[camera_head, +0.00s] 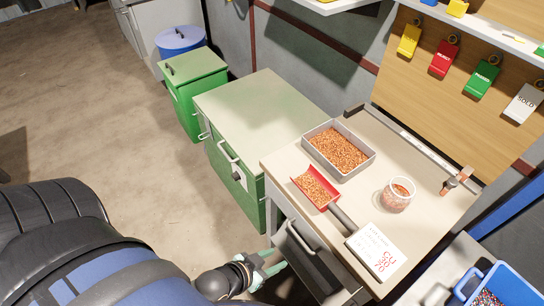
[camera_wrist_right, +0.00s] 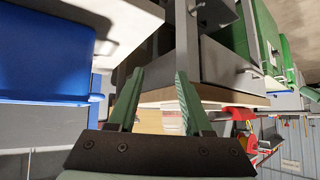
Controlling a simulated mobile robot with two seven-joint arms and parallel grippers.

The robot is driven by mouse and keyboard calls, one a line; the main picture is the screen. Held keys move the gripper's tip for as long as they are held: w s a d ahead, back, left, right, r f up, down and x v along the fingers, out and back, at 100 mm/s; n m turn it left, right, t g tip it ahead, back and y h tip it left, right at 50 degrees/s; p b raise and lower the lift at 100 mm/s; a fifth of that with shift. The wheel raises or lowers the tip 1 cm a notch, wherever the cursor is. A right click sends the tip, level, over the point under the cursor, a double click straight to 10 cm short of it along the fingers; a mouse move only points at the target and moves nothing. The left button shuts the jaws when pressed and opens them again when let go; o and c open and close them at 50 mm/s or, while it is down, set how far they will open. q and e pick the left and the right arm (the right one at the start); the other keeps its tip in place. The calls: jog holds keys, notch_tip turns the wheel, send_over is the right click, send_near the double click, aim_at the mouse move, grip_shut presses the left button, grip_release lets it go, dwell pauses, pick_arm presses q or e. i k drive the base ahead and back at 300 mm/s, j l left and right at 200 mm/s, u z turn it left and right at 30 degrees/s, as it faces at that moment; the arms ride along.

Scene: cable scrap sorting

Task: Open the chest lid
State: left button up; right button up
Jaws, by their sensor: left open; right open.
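The green chest (camera_head: 237,185) stands left of the workbench in the head view. Its pale lid (camera_head: 262,105) lies flat and shut on top. My left gripper (camera_head: 268,266) is open and empty, low in front of the bench and below the chest. It is apart from the chest. My right gripper (camera_wrist_right: 157,98) shows in the right wrist view with its green fingers apart and nothing between them. I cannot make out my right gripper in the head view.
The workbench (camera_head: 440,225) holds a grey tray (camera_head: 367,168) of copper bits, a red scoop (camera_head: 320,205), a jar (camera_head: 397,196) and a white card (camera_head: 376,250). A green bin (camera_head: 197,90) stands behind the chest. A blue crate (camera_head: 470,280) is at lower right. The floor left of the chest is clear.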

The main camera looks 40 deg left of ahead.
aim_at(257, 114)
jog(key=j+u, duration=0.15)
jog(key=u, duration=0.7)
jog(key=l+u, duration=0.15)
jog(key=u, duration=0.5)
jog(key=i+j, duration=0.3)
jog(key=j, duration=0.15)
jog(key=i+j, duration=0.3)
jog(key=j, duration=0.15)
jog(key=u, duration=0.05)
